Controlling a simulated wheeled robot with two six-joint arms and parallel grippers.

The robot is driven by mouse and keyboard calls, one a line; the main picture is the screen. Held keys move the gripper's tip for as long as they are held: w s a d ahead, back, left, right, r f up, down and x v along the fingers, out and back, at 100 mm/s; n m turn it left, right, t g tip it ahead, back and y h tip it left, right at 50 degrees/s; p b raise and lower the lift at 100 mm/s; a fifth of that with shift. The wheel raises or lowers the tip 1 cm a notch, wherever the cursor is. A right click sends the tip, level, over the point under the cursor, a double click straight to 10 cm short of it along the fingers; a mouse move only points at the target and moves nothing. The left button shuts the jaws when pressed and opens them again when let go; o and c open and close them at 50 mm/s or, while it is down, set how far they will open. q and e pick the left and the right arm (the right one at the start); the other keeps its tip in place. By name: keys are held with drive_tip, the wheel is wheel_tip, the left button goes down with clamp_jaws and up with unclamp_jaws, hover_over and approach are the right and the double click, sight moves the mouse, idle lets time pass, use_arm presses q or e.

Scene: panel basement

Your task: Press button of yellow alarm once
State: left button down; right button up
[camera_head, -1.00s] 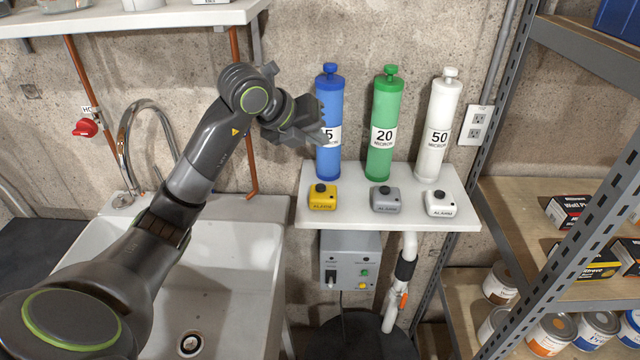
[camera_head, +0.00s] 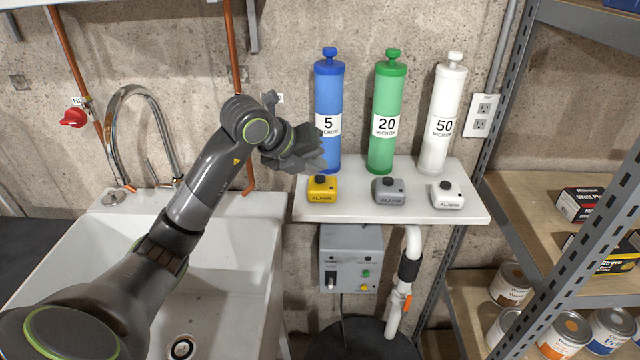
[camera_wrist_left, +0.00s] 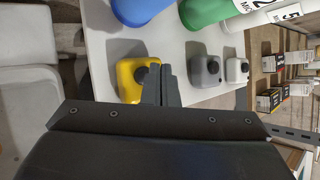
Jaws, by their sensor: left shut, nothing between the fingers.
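The yellow alarm (camera_head: 323,191) sits at the left front of the white shelf (camera_head: 390,211), with a black button (camera_head: 320,178) on top. It also shows in the left wrist view (camera_wrist_left: 127,82), with its black button (camera_wrist_left: 141,74) beside my fingertips. My left gripper (camera_head: 320,160) is shut and empty, a little above and behind the yellow alarm's button in the head view. In the left wrist view the shut fingers (camera_wrist_left: 160,72) lie just right of the button. I cannot tell whether they touch it. My right gripper is not in view.
A grey alarm (camera_head: 388,190) and a white alarm (camera_head: 447,195) stand to the right on the shelf. Blue (camera_head: 328,110), green (camera_head: 386,115) and white (camera_head: 442,115) filter cylinders stand behind. A sink (camera_head: 225,250) is at left, a metal rack (camera_head: 540,190) at right.

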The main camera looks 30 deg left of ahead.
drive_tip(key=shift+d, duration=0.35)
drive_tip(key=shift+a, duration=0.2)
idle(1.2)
use_arm(q)
drive_tip(key=shift+f+b, duration=0.35)
drive_tip(key=shift+b, duration=0.05)
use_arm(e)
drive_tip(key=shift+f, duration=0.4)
use_arm(q)
drive_tip(key=shift+f+b, duration=0.4)
drive_tip(key=shift+f, duration=0.05)
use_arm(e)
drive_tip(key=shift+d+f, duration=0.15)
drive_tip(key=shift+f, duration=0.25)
use_arm(q)
drive_tip(key=shift+r, duration=0.1)
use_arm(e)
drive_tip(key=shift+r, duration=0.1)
use_arm(q)
drive_tip(key=shift+r+p, duration=0.55)
drive_tip(key=shift+r, duration=0.2)
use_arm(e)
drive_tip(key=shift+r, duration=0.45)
